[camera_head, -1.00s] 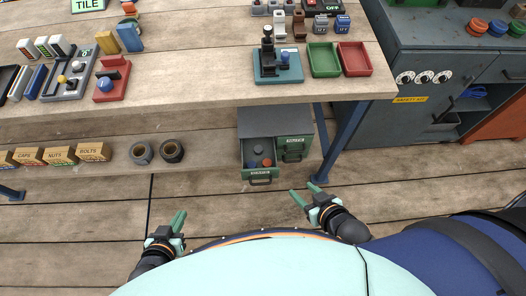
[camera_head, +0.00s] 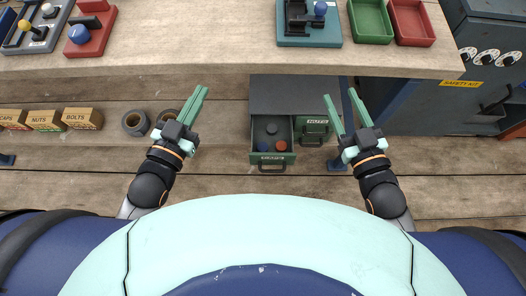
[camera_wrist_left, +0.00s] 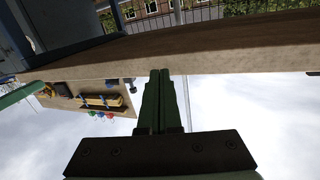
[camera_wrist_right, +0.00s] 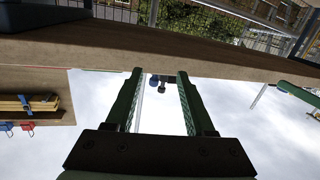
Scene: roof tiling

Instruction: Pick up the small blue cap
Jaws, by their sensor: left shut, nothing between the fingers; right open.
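A small blue cap (camera_head: 262,146) lies in the open drawer (camera_head: 286,130) of a small dark green cabinet (camera_head: 300,95) under the workbench. A red cap (camera_head: 281,145) and a grey piece (camera_head: 271,128) lie in the same drawer. My left gripper (camera_head: 199,95) is shut and empty, left of the cabinet; its fingers also show together in the left wrist view (camera_wrist_left: 160,85). My right gripper (camera_head: 340,97) is open and empty, right of the cabinet; its parted fingers show in the right wrist view (camera_wrist_right: 160,75). Neither gripper touches the cap.
The workbench edge (camera_head: 200,69) overhangs the cabinet. A lower shelf (camera_head: 110,95) holds labelled boxes (camera_head: 82,118) and two dark rolls (camera_head: 135,123). Green (camera_head: 371,20) and red (camera_head: 411,22) trays stand on the bench. A grey cabinet (camera_head: 445,110) stands at the right.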

